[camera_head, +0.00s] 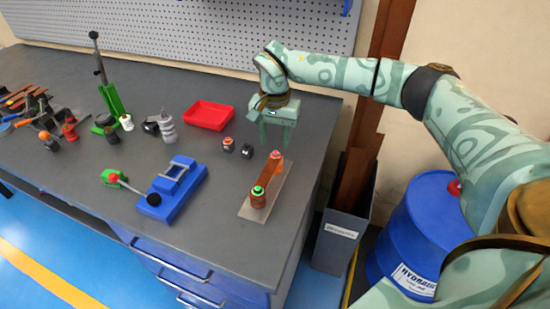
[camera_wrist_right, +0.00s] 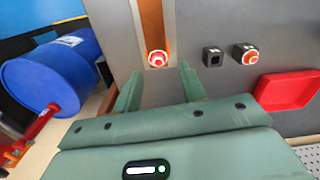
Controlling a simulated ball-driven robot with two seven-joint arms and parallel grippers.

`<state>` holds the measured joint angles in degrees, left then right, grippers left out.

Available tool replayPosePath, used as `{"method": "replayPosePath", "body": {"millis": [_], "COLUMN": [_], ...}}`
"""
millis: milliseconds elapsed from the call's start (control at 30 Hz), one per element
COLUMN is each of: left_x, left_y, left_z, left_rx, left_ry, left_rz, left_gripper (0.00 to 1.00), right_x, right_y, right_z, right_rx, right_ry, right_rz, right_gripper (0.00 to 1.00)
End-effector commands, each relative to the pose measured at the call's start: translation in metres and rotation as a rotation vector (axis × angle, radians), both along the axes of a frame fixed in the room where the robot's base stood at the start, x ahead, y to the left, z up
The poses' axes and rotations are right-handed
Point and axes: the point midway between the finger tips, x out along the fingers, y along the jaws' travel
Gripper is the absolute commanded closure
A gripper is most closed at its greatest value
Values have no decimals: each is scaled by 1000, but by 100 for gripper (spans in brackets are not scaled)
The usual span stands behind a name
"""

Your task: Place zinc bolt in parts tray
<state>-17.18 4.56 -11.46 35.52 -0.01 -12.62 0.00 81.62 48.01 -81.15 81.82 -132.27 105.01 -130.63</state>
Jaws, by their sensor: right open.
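The red parts tray (camera_head: 208,115) lies on the bench and looks empty; it also shows in the right wrist view (camera_wrist_right: 285,91). A copper bar (camera_head: 268,172) lies on a pale plate, with a red-topped round piece (camera_head: 276,155) at its far end and a green-topped one (camera_head: 258,191) at its near end. I cannot tell for sure which piece is the zinc bolt. My right gripper (camera_head: 274,138) is open and empty, pointing down above the bar's far end. In the right wrist view the red-topped piece (camera_wrist_right: 157,58) shows between the fingertips. My left gripper is out of view.
Two small dark blocks (camera_head: 237,148) stand between tray and bar. A blue vise (camera_head: 172,190), a green lever tool (camera_head: 107,90) and several hand tools lie leftward. A perforated panel (camera_head: 200,30) stands behind. A grey bin (camera_head: 340,230) and blue drum (camera_head: 412,235) stand right.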

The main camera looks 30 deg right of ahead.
Motion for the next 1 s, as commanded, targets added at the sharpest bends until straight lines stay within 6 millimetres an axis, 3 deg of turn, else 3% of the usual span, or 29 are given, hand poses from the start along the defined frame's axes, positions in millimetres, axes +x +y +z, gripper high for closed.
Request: {"method": "replayPosePath", "body": {"millis": [33, 200, 467, 633, 1000], "left_x": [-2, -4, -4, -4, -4], "left_y": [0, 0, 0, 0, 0], "left_z": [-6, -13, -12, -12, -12], "left_rx": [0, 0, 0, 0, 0], "left_ry": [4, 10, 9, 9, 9], "left_rz": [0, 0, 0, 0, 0], "left_gripper": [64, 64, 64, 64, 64], "right_x": [-3, -4, -3, -3, -3], "right_y": [0, -1, -1, -1, -1], "right_z": [-14, -37, -39, -39, -39], "right_rx": [0, 0, -1, -1, -1], "right_ry": [6, 4, 1, 1, 1], "right_rz": [1, 0, 0, 0, 0], "right_gripper": [59, 59, 59, 100, 100]}}
